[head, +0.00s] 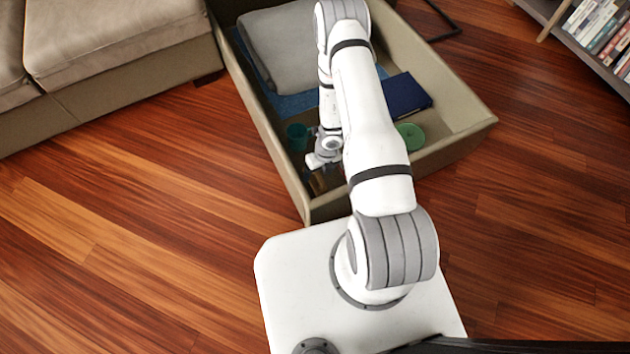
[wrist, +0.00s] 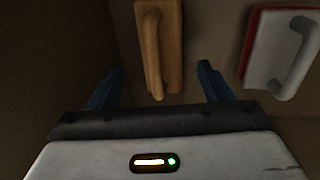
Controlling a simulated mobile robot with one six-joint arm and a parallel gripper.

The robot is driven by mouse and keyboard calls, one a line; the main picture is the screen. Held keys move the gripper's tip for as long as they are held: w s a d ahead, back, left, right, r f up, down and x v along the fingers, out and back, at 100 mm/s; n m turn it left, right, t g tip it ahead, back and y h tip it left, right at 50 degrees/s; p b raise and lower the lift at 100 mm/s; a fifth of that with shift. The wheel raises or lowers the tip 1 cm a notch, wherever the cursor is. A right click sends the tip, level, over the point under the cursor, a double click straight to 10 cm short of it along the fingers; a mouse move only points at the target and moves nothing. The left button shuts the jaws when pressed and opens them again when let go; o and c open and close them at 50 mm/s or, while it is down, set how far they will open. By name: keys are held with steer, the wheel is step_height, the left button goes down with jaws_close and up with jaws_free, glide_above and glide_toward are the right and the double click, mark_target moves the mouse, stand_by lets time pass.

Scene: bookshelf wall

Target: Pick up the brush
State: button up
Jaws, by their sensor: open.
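In the wrist view a wooden brush (wrist: 173,45) with a raised, curved tan handle lies at the top centre, its top end cut off by the picture edge. My gripper (wrist: 160,82) is open, with its two dark blue fingers on either side of the brush's lower end. I cannot tell how far above it the fingers are. In the head view my gripper (head: 318,163) is low inside the box, near its front left corner. The brush there is dark and mostly hidden by my arm.
A white-handled, red-edged tool (wrist: 280,50) lies right of the brush. The box (head: 270,130) also holds a teal cup (head: 297,137), a blue book (head: 405,95), a green disc (head: 410,135) and a grey cushion (head: 280,45). A sofa (head: 110,50) stands at left.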

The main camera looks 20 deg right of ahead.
mark_target(317, 178)
steer(key=f, duration=0.1)
steer(key=f+b, duration=0.1)
steer(key=f, duration=0.2)
steer(key=shift+w+a+f+b, duration=0.1)
steer(key=shift+a+f+b, duration=0.05)
steer(key=shift+a+b, duration=0.2)
steer(key=c, duration=1.1)
step_height(317, 178, up, 10)
steer(key=p, duration=0.4)
steer(key=shift+p, duration=0.3)
